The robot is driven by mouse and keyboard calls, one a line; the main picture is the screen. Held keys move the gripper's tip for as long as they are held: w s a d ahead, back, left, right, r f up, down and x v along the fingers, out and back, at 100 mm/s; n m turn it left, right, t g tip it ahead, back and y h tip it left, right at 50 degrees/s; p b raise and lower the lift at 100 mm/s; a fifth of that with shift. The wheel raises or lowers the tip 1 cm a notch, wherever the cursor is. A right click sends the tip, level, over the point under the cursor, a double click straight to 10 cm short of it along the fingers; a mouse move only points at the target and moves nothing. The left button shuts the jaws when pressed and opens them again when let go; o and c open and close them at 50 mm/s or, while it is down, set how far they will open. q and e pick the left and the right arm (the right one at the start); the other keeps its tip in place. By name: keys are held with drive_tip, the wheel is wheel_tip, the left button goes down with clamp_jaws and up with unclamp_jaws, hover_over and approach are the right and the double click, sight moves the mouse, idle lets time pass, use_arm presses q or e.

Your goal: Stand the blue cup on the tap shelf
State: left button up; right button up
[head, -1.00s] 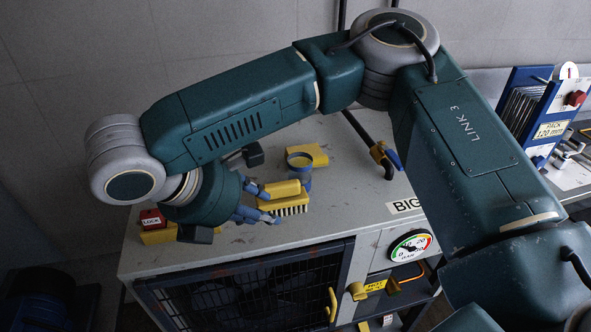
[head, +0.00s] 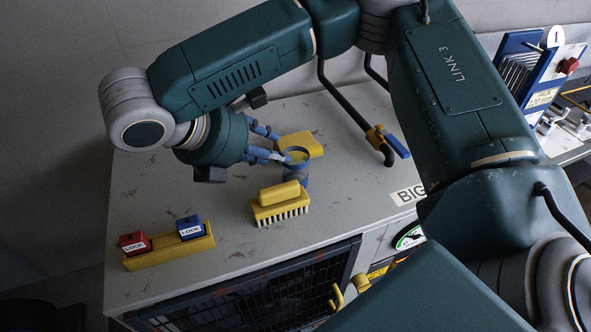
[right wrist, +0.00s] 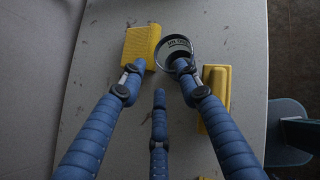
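The blue cup (head: 297,172) stands upright on the grey tank top, its round rim open upward. My right gripper (head: 278,146) is open at the cup's left side in the head view. In the right wrist view its fingers (right wrist: 160,68) are spread; the right fingertip overlaps the cup's rim and the left one is beside a yellow block. I cannot tell whether any finger touches the cup. The tap (head: 384,140) has a blue handle on a dark pipe. I cannot make out its shelf. My left gripper is not in view.
The yellow block (head: 307,143) lies close behind the cup; a yellow brush (head: 280,204) lies close in front. A yellow holder (head: 170,252) with red and blue locks is at the front left. The dark pipe rises behind the tap.

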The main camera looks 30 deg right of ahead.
sight(295, 171)
drive_tip(key=x, duration=0.2)
drive_tip(key=p+x, duration=0.1)
drive_tip(key=x, duration=0.1)
drive_tip(key=shift+d, duration=0.4)
drive_tip(key=shift+w+d+f, duration=0.1)
drive_tip(key=shift+d, duration=0.05)
drive_tip(key=c, duration=0.8)
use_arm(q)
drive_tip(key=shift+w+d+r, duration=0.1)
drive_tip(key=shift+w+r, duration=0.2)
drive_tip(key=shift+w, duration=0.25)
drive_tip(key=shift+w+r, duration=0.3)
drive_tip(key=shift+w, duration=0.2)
use_arm(e)
clamp_jaws()
